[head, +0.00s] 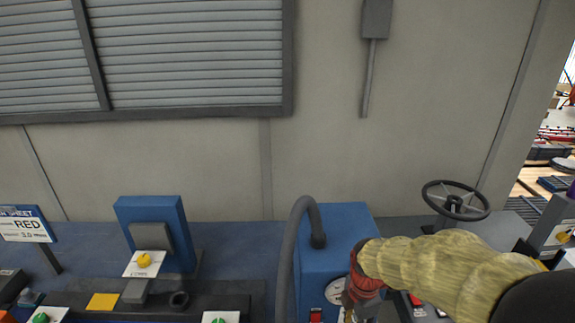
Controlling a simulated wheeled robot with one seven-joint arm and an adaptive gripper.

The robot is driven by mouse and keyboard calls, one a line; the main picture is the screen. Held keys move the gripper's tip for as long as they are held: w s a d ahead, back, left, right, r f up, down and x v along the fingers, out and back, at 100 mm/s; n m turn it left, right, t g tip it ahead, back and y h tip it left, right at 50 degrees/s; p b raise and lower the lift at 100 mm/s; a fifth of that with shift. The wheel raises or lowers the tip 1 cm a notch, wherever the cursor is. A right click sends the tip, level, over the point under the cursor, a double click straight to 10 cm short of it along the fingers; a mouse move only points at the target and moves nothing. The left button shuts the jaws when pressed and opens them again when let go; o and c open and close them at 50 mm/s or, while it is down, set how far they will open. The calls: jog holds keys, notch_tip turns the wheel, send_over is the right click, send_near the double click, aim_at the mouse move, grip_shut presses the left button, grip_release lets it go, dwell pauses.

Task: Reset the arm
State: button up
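My arm reaches in from the lower right in a bulging yellow sleeve. At its left end is a red part that hangs down in front of a blue machine box (335,228). My gripper (350,308) is at the bottom edge below this red part, largely cut off by the frame. Its fingers cannot be made out, so I cannot see whether they are open or hold anything.
A dark hose (287,255) arches beside the box. A handwheel (455,201) stands right of it. The blue bench (235,240) is bare behind; a wall rises beyond.

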jog(key=s+r+m+t, duration=0.2)
jog(key=s+r+m, duration=0.5)
jog(key=r+m, duration=0.3)
jog(key=s+r+m+t, duration=0.3)
jog(key=s+r+m, duration=0.3)
jog(key=r+m, duration=0.4)
jog(key=shift+s+r+t, duration=0.2)
jog(key=shift+s+t, duration=0.1)
jog(key=shift+s, duration=0.1)
